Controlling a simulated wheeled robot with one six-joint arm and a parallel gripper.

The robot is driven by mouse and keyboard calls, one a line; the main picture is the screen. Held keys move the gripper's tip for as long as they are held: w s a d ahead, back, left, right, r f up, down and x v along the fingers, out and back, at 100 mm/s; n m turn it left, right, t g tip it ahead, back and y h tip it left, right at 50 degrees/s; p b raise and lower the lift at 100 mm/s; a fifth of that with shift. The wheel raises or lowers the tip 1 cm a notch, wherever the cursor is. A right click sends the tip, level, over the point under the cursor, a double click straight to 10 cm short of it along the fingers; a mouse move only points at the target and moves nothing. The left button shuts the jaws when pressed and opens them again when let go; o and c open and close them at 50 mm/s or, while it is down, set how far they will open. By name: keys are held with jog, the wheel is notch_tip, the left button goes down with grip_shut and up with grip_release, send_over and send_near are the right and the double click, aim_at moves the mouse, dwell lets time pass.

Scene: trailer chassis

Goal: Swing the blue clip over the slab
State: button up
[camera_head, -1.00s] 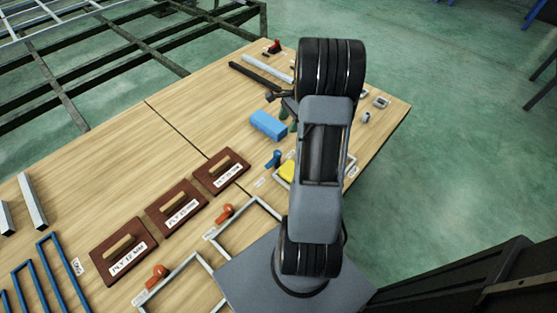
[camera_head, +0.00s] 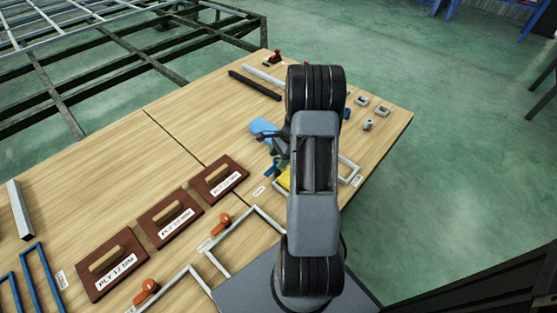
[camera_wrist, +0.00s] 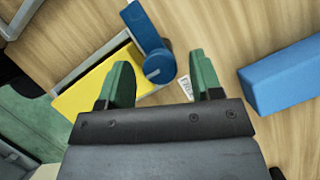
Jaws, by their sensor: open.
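The blue clip (camera_wrist: 152,42), an arm with a round knob at one end, is upper middle in the wrist view. The slab lies in a light grey frame (camera_wrist: 72,46). In the head view the clip (camera_head: 271,169) and slab (camera_head: 283,181) are partly hidden by my arm. My gripper (camera_wrist: 158,62) is open and empty, its green fingers either side of the clip's knob in the picture. I cannot tell the height gap.
A blue block (camera_wrist: 282,78) lies right of my gripper in the wrist view. Boards with handles (camera_head: 168,218), orange clips (camera_head: 221,224) and grey frames (camera_head: 243,243) occupy the table's near left. The wooden table (camera_head: 130,165) has clear room toward its left back.

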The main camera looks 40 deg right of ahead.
jog(key=shift+a+f, duration=0.1)
jog(key=shift+f, duration=0.1)
jog(key=shift+c, duration=0.2)
jog(key=c, duration=0.8)
jog(key=shift+c, duration=0.2)
